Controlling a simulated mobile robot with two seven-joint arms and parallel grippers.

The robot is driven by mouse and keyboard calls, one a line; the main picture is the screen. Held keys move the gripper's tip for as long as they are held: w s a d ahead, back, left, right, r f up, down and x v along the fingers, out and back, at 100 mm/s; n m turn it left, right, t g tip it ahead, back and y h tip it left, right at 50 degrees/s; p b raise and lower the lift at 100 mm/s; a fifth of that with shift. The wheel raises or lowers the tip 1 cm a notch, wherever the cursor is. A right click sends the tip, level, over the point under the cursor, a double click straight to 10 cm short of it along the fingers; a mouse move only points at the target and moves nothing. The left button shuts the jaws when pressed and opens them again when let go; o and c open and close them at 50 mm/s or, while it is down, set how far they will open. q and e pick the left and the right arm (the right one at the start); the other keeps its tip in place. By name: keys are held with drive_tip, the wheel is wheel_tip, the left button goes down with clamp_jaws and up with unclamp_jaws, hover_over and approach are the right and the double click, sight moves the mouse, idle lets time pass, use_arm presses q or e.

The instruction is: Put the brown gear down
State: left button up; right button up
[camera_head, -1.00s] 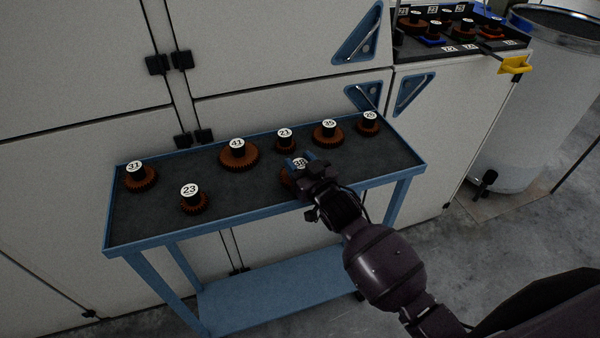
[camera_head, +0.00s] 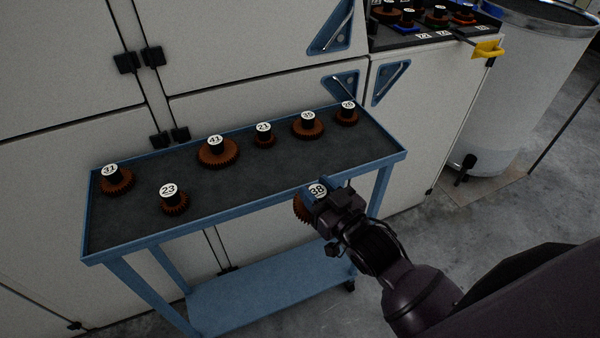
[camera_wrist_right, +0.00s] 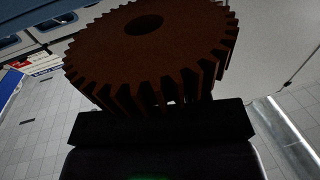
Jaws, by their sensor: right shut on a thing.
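The brown gear (camera_head: 300,208) with a black hub and a white label reading 38 is held by my right gripper (camera_head: 321,190). My left gripper is out of view.
A blue trolley with a dark top (camera_head: 240,190) carries several brown gears along the back and left, among them 41 (camera_head: 226,155) and 23 (camera_head: 175,209). Its front right is bare. Cabinets stand behind; a dark tray of gears (camera_head: 400,37) is at upper right, beside a grey bin (camera_head: 510,90).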

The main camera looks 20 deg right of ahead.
sight(324, 197)
drive_tip(key=v, duration=0.3)
drive_tip(key=shift+s, duration=0.15)
drive_tip(key=shift+s+d+f, duration=0.15)
drive_tip(key=shift+s, duration=0.05)
drive_tip(key=shift+d+f, duration=0.25)
drive_tip(key=shift+f, duration=0.1)
drive_tip(key=shift+w+d+f+m+h, duration=0.1)
drive_tip(key=shift+w+d+m+h, duration=0.15)
drive_tip(key=shift+m+h, duration=0.25)
drive_tip(key=w+r+h, duration=0.1)
drive_tip(key=w, duration=0.1)
drive_tip(key=w+r+m+h, duration=0.1)
drive_tip(key=w, duration=0.1)
drive_tip(key=w+r+h, duration=0.1)
drive_tip(key=w, duration=0.1)
drive_tip(key=shift+a+r+m, duration=0.3)
drive_tip(key=shift+a+r, duration=0.05)
drive_tip(key=shift+w+a+r, duration=0.1)
drive_tip(key=shift+a+r, duration=0.1)
drive_tip(key=shift+r, duration=0.15)
